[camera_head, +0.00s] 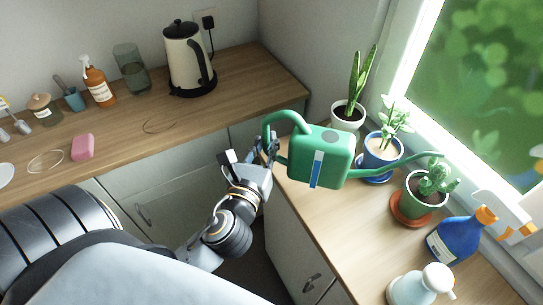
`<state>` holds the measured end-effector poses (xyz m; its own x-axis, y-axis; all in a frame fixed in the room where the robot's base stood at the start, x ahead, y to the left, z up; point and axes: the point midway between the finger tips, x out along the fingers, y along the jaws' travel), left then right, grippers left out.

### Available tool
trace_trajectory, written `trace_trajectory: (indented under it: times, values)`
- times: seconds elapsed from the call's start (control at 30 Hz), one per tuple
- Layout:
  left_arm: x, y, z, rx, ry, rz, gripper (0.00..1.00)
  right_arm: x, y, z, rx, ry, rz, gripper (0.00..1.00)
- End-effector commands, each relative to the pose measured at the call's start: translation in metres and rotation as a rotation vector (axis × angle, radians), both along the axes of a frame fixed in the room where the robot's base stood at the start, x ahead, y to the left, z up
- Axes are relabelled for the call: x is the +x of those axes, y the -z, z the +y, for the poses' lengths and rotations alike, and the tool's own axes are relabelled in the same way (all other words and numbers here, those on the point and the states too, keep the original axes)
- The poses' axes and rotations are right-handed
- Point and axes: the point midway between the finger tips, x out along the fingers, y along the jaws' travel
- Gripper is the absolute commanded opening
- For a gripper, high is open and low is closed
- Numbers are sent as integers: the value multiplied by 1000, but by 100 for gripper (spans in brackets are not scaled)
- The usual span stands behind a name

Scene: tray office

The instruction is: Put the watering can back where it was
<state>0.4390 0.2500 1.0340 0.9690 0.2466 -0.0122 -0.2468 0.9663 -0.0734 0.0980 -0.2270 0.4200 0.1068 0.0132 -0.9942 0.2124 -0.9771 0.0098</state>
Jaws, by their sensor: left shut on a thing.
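The green watering can (335,165) has a blue stripe on its side, a looped handle at the left and a long spout pointing right. My left gripper (270,148) is shut on its handle. The can is held over the left part of the right-hand counter, and its spout reaches toward the cactus pot. A gap below the can cannot be judged exactly. My right gripper is not in view.
A snake plant (348,108), a plant in a blue pot (380,152) and a cactus (424,190) stand along the window. A blue spray bottle (456,236) and a white bottle (420,286) stand nearer. A kettle (188,62) stands on the back counter (230,90).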

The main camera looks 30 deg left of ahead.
Motion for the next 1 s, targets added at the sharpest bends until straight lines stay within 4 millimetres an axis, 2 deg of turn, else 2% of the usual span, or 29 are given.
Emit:
trace_trajectory:
  times: [0.1, 0.4, 0.6, 1.0]
  values:
    - [12, 11, 4, -4, 0, -10, 0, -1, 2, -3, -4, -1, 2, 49]
    - [28, 31, 8, -5, 0, -10, 0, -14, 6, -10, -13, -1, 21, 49]
    - [27, 57, 8, -7, 0, -8, 0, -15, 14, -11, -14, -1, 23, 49]
    - [27, 61, 7, -6, 2, -9, 0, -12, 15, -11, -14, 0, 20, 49]
